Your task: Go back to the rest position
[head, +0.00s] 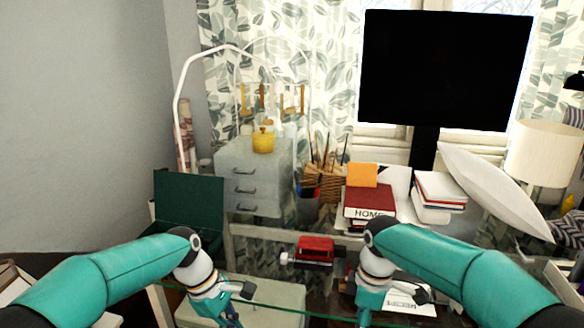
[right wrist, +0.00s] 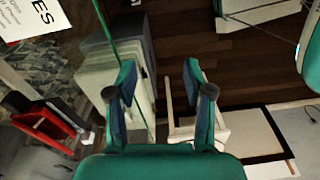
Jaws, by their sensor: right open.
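My left gripper (head: 238,304) hangs in the lower middle of the head view, above the glass desk's near edge. Its fingers look spread, with nothing seen between them. My right gripper (head: 388,300) is low and right of centre, pointing down; its lower part is cut off by the frame. In the right wrist view my right gripper (right wrist: 160,92) has its two teal fingers wide apart and nothing between them. Both grippers are apart from the objects on the desk, as far as I can see.
A glass desk (head: 270,290) lies ahead. A red device (head: 316,248) sits between my arms. Books (head: 370,200), a pencil cup (head: 307,205), grey drawers (head: 250,185), a black monitor (head: 445,70) and a lamp (head: 545,155) stand behind. Dark wood floor (right wrist: 185,40) shows below.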

